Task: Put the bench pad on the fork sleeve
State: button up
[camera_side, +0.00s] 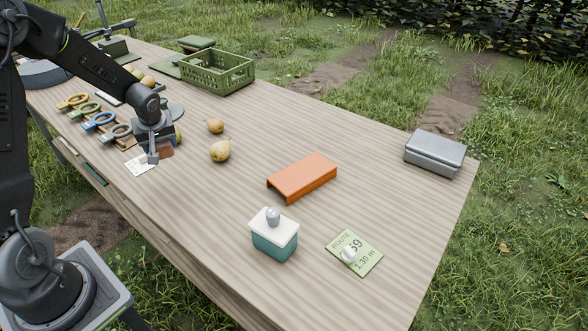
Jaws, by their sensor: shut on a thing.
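An orange channel-shaped piece (303,177), which looks like the fork sleeve, lies on the middle of the table with its flat top up. My gripper (153,156) is at the left part of the table, pointing down and low over the top. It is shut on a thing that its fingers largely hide. A flat reddish-brown piece (165,150) shows right at the fingers; it may be the bench pad, but I cannot tell for certain. I cannot tell whether it touches the table. The gripper is well to the left of the orange piece.
A teal box with white lid (273,236), a green route card (355,252) and a grey metal case (435,153) stand nearer the right end. A green crate (216,74) and several coloured-handled tools (98,121) are farther back.

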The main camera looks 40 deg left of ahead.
jog(key=w+d+r+m+t+h, duration=0.15)
jog(key=w+d+m, duration=0.35)
jog(key=w+d, duration=0.5)
jog(key=m, duration=0.3)
send_over(291, 180)
jog(key=s, duration=0.1)
jog(key=shift+t+h, duration=0.35)
jog(key=shift+h, duration=0.1)
jog(key=f, duration=0.4)
jog(key=shift+s+f, duration=0.2)
jog(key=shift+f, duration=0.2)
jog(key=shift+w+d+f, duration=0.1)
jog(key=shift+d+f, duration=0.15)
jog(key=shift+f, duration=1.9)
jog(key=shift+f, duration=0.15)
jog(key=o, duration=0.9)
